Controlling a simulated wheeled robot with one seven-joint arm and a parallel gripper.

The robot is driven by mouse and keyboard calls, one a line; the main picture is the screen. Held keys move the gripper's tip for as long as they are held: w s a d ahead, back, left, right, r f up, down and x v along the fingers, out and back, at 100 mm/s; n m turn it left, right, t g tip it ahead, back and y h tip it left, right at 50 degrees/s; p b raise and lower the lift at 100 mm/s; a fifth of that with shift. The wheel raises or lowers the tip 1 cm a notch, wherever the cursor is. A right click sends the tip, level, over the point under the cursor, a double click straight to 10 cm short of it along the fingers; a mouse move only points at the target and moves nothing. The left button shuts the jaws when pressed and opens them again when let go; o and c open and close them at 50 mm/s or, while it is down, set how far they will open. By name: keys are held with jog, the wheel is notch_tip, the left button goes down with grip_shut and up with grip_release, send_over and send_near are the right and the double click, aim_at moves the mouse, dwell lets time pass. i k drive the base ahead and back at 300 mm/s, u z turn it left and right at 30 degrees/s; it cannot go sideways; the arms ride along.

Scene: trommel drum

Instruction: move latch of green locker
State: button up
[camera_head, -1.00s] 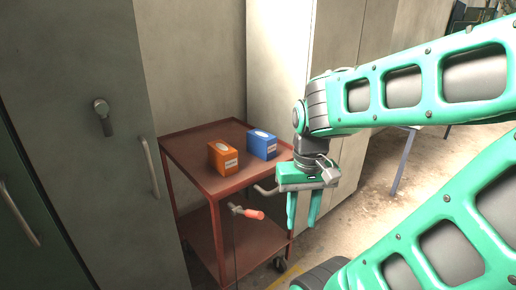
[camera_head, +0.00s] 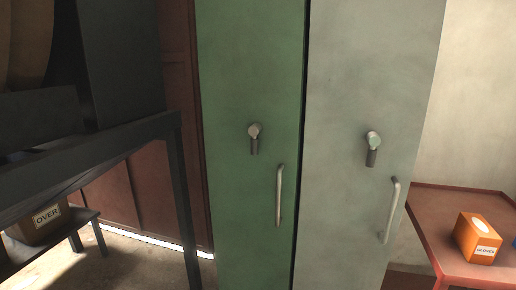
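The green locker (camera_head: 245,75) stands upright in the middle of the head view with its door shut. Its latch (camera_head: 254,138) is a grey metal knob with a short lever pointing down. A vertical bar handle (camera_head: 279,195) sits lower on the same door, to the right of the latch. My gripper and arm are not in view now.
A grey locker (camera_head: 370,70) with its own latch (camera_head: 373,148) and handle (camera_head: 391,210) adjoins on the right. Further right is a red cart (camera_head: 450,207) with an orange box (camera_head: 478,237). A dark frame (camera_head: 100,152) stands left, with a box labelled OVER (camera_head: 42,222) below.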

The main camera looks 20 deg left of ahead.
aim_at(254, 130)
jog(key=k, duration=1.25)
jog(key=u, duration=0.6)
jog(key=i, duration=0.75)
jog(key=u, duration=0.45)
jog(key=i, duration=1.1)
jog(key=z, duration=0.45)
